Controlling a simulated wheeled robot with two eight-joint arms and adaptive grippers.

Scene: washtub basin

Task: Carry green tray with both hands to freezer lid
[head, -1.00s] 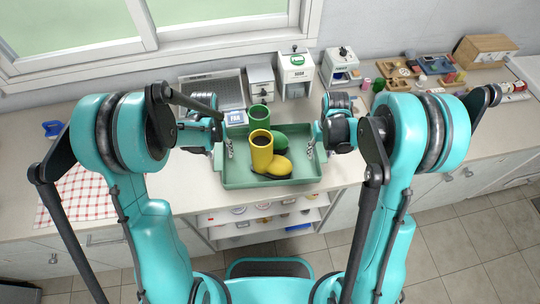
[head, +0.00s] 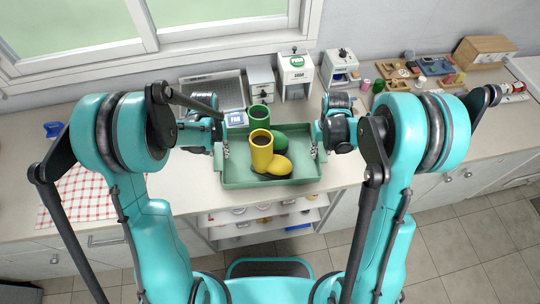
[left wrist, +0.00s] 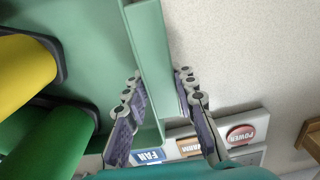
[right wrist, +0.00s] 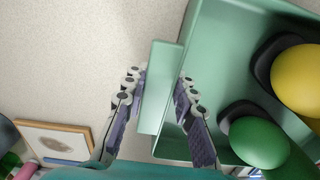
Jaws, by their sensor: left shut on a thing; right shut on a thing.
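The green tray (head: 238,178) is over the counter in the middle of the head view. It carries a yellow boot pair (head: 261,156) and a green boot pair (head: 259,116), with some boots upright and others lying down. My left gripper (head: 226,150) is shut on the tray's left wall, which sits between its fingers in the left wrist view (left wrist: 163,95). My right gripper (head: 315,150) is shut on the right wall, also seen in the right wrist view (right wrist: 158,95). The tray looks about level. I cannot pick out a freezer lid for certain.
White machines (head: 295,75) stand behind the tray against the wall. A button panel (head: 236,118) lies close to its back left. A checked cloth (head: 80,195) is at left. Small toys and a wooden box (head: 485,50) are at right. Open shelves (head: 265,215) are below the counter.

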